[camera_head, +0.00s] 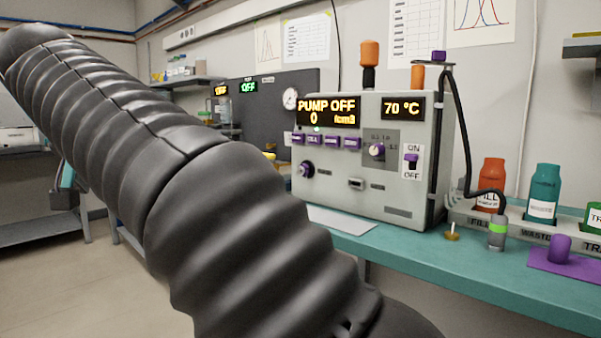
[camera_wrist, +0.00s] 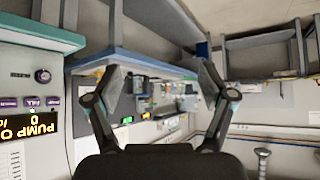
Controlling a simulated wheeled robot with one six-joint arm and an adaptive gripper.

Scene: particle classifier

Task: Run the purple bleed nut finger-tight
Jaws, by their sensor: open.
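The grey pump unit (camera_head: 370,200) stands on the teal bench, its display reading PUMP OFF. I cannot tell which, if any, is the bleed nut. My gripper (camera_wrist: 160,72) is open and empty in the wrist view, apart from everything. That view is upside down, with the unit's front and a purple knob (camera_wrist: 42,76) at the left edge. The head view does not show the gripper.
The teal bench (camera_head: 450,268) carries a red bottle (camera_head: 491,175), a teal bottle (camera_head: 542,190) and a green-banded cylinder (camera_head: 497,233) with a black hose above it. A small brass piece (camera_head: 452,232) stands nearby. My arm covers the head view's left and middle.

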